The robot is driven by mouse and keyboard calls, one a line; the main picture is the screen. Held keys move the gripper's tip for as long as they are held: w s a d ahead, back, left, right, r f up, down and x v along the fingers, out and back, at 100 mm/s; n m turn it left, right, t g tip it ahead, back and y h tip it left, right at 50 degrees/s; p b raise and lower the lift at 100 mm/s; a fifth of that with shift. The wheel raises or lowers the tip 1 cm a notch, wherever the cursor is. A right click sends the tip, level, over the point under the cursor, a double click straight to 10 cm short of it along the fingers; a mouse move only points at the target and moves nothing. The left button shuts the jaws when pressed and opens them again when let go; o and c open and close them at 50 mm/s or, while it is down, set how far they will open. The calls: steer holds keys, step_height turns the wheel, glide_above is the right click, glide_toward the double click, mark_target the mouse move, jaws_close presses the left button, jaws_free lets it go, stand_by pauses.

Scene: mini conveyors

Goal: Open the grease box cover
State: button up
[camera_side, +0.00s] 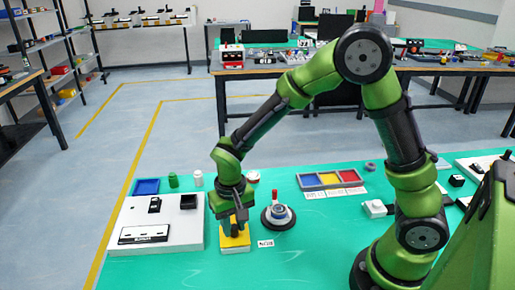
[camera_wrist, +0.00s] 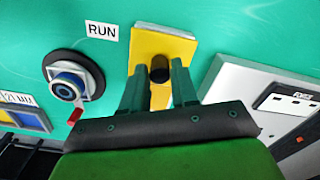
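A yellow box (camera_side: 236,243) with a dark round knob stands on the green table, and I take it to be the grease box. In the wrist view the yellow top (camera_wrist: 163,42) and its dark knob (camera_wrist: 159,70) show plainly, and the cover looks closed. My gripper (camera_side: 236,217) points down right over the box. In the wrist view the fingers of my gripper (camera_wrist: 158,70) stand apart on either side of the knob, with small gaps visible. Whether a finger touches the knob is unclear.
A RUN label (camera_side: 266,244) lies right of the box. A round blue-and-grey device with a red lever (camera_side: 278,214) stands behind it. A white panel (camera_side: 186,228) is close on the left. Colored bins (camera_side: 330,179) lie further back. The front table is clear.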

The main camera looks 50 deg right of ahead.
mark_target(233, 225)
steer(key=shift+o, duration=1.4)
step_height(233, 225, up, 17)
steer(key=shift+f, duration=0.1)
steer(key=s+d+r+t+y, duration=0.1)
steer(key=s+d+r+t, duration=0.1)
steer(key=s, duration=0.4)
steer(key=s+d+r+t+y, duration=0.1)
steer(key=s+d+r+t, duration=0.1)
steer(key=s+d+t, duration=0.3)
steer(key=shift+s+n, duration=0.3)
steer(key=shift+s, duration=0.3)
